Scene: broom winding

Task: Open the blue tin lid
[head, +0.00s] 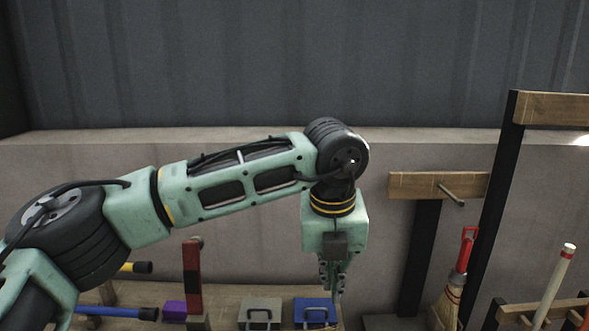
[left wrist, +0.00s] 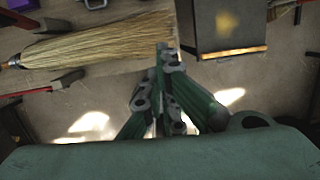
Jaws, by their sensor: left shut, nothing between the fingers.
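The blue tin (head: 301,315) stands on the bench at the bottom of the head view, with its lid and handle partly visible. The lid looks closed, and the frame's bottom edge cuts the tin off. My left gripper (head: 336,296) points down just over the tin's right side in the head view; I cannot tell if it touches. It is shut and empty. In the left wrist view its fingers (left wrist: 162,52) are together, and no blue tin can be made out there. My right gripper is not in view.
A grey tin (head: 246,315) stands left of the blue one. A red post (head: 191,275) and a purple block (head: 174,310) are farther left. A broom (head: 445,305) leans at right, near a wooden rack (head: 415,185). The left wrist view shows bristles (left wrist: 100,48) and a dark box (left wrist: 222,30).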

